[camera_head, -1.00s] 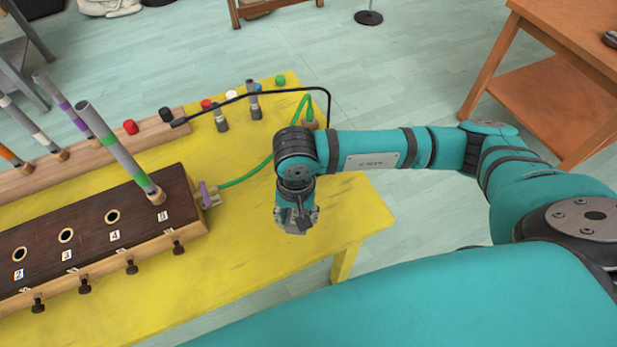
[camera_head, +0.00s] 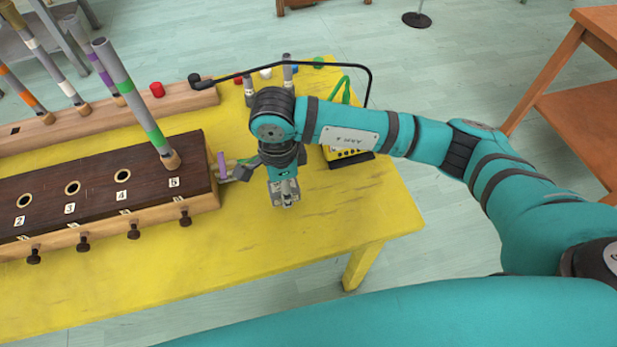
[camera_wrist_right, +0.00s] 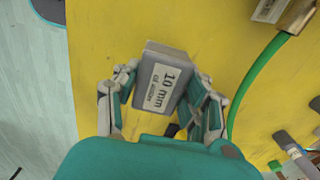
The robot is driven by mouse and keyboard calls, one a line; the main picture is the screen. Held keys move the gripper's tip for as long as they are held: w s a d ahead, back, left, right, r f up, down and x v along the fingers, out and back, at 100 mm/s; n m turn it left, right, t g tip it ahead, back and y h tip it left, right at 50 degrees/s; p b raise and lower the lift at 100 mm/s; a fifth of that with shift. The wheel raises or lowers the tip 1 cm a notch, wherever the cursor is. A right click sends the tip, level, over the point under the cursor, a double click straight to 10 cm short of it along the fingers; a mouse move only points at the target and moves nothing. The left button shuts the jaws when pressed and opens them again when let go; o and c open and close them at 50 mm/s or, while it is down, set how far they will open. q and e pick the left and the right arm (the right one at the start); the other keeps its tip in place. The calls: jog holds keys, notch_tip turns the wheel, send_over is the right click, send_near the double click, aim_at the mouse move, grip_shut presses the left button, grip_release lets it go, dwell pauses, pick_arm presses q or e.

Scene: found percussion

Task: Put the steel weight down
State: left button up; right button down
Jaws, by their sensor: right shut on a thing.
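My right gripper (camera_head: 284,192) is at the right end of the dark rack, over the yellow table (camera_head: 330,225). In the right wrist view its fingers (camera_wrist_right: 163,95) are shut on the sides of a grey block, the steel weight (camera_wrist_right: 160,82). The block bears a white label reading "10 mm" with a smaller, blurred line. Yellow table top lies around and behind it. I cannot tell whether its underside touches the table. In the head view the weight is mostly hidden by the gripper. My left gripper is not in view.
A dark wooden rack (camera_head: 95,200) with numbered holes and a striped tube (camera_head: 130,95) stands left of the gripper. A yellow-fronted box (camera_head: 345,155), a green cable (camera_wrist_right: 240,95) and a black bent rod (camera_head: 300,64) are nearby. The table's front right is clear.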

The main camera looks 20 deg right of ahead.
send_over(307, 191)
jog(key=shift+a+f+p, duration=0.15)
jog(key=shift+a+p, duration=0.1)
jog(key=shift+p, duration=0.2)
jog(key=shift+w+d+f, duration=0.1)
jog(key=shift+d+f, duration=0.1)
jog(key=shift+d, duration=0.1)
notch_tip(307, 191, down, 3)
jog(key=shift+p, duration=0.55)
jog(key=shift+f, duration=0.3)
jog(key=c, duration=0.7)
grip_release()
